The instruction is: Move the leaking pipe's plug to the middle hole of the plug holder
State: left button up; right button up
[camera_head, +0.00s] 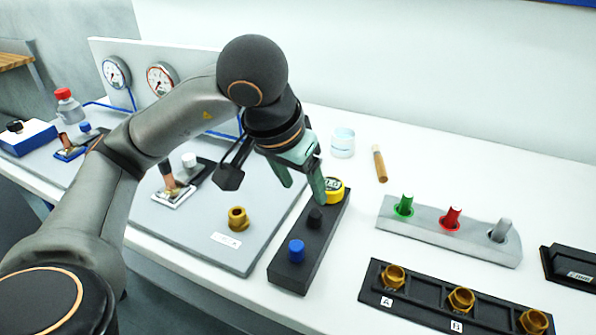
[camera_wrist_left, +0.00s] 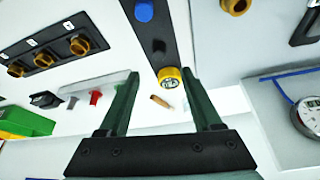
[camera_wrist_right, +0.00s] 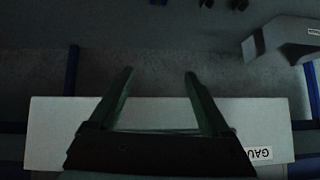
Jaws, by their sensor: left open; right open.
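A long black block (camera_head: 281,275) carries a blue round piece (camera_head: 296,250), a black piece (camera_head: 315,217) and, at its far end, a yellow piece (camera_head: 333,189) with a printed top. A grey block (camera_head: 390,213) holds green (camera_head: 404,205), red (camera_head: 451,217) and grey (camera_head: 501,230) upright pieces. I cannot tell for sure which block is the plug holder or which piece is the leaking pipe's plug. My left gripper (camera_head: 305,193) is open and empty above the black block's far end; the yellow piece shows between its fingers in the left wrist view (camera_wrist_left: 168,76). My right gripper (camera_wrist_right: 159,73) is open and empty.
A black rack (camera_head: 424,305) with brass fittings, lettered A and B, lies at the front right.

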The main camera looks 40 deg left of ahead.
pick_arm(q)
jog(key=shift+v, duration=0.95)
jog(key=shift+r, duration=0.1)
